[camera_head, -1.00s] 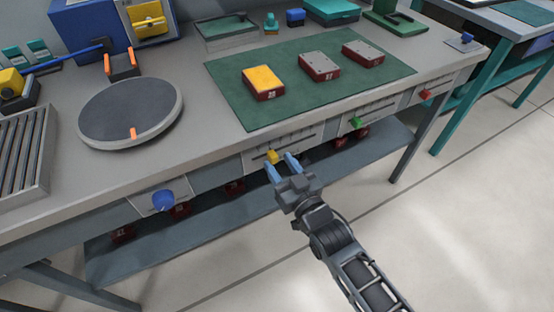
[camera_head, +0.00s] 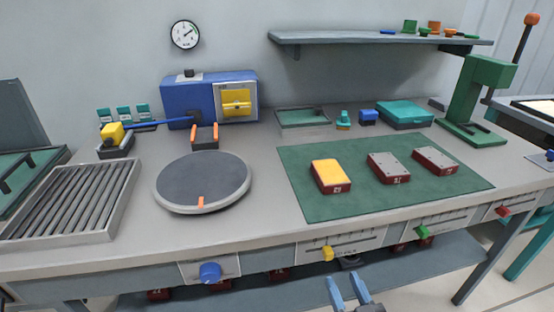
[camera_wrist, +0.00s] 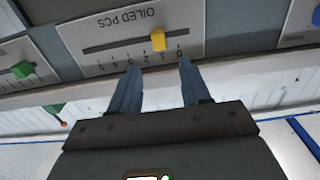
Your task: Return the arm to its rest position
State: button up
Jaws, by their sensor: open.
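My gripper (camera_head: 349,292) shows at the bottom edge of the head view, below the table's front edge, with its two blue fingers apart and nothing between them. In the wrist view my gripper (camera_wrist: 155,85) points at a slider panel (camera_wrist: 130,40) marked "OILED PCS". The panel's yellow knob (camera_wrist: 158,39) stands near the 0 and 1 marks, just beyond the fingertips. A gap shows between the fingers and the knob. The same yellow knob (camera_head: 328,254) shows on the table front in the head view. Most of my arm is out of the head view.
A green mat (camera_head: 310,207) holds one yellow-topped and two grey-topped red blocks. A round turntable (camera_head: 202,180), a roller tray (camera_head: 70,204) and a blue machine (camera_head: 190,98) stand to the left. A blue knob (camera_head: 210,272) and a green knob (camera_head: 422,231) flank the slider. A shelf below holds red blocks.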

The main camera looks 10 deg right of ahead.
jog(key=s+r+g, duration=0.1)
jog(key=s+r, duration=0.3)
jog(key=s, duration=0.7)
jog(key=s+r+g, duration=0.1)
jog(key=s+r, duration=0.4)
jog(key=s, duration=0.6)
jog(key=s+r+g, duration=0.1)
jog(key=s+r, duration=0.3)
jog(key=s, duration=0.7)
jog(key=shift+r, duration=0.4)
jog(key=shift+s, duration=0.1)
dwell(0.5)
